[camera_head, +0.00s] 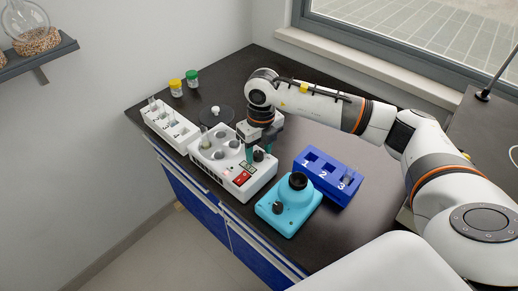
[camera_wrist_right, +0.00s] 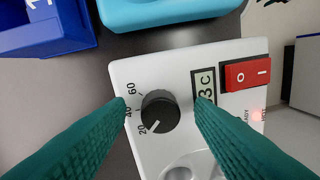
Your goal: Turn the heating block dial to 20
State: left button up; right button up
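The white heating block (camera_head: 226,178) stands on the dark bench, with its black dial (camera_head: 258,155) at its right end. The dial also shows in the wrist view (camera_wrist_right: 160,111), with printed marks 20, 40 and 60 beside it. The dial's white pointer line is at its lower left, close to the 20 mark. My right gripper (camera_head: 254,154) points down over the dial. In the wrist view its teal fingers (camera_wrist_right: 160,103) are open, one on each side of the dial, with gaps visible. The display (camera_wrist_right: 205,85) is partly hidden by a finger. My left gripper is out of view.
A red switch (camera_wrist_right: 247,73) is beside the display. A light-blue device (camera_head: 287,208) with a black knob and a blue numbered rack (camera_head: 327,175) stand right of the block. A white rack (camera_head: 170,127) is at left. Two capped jars (camera_head: 184,83) stand behind.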

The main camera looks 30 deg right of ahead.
aim_at(261, 153)
notch_tip(261, 153, up, 12)
jog(key=b, duration=0.1)
jog(key=shift+d+b, duration=0.3)
jog(key=shift+d, duration=0.05)
dwell(0.7)
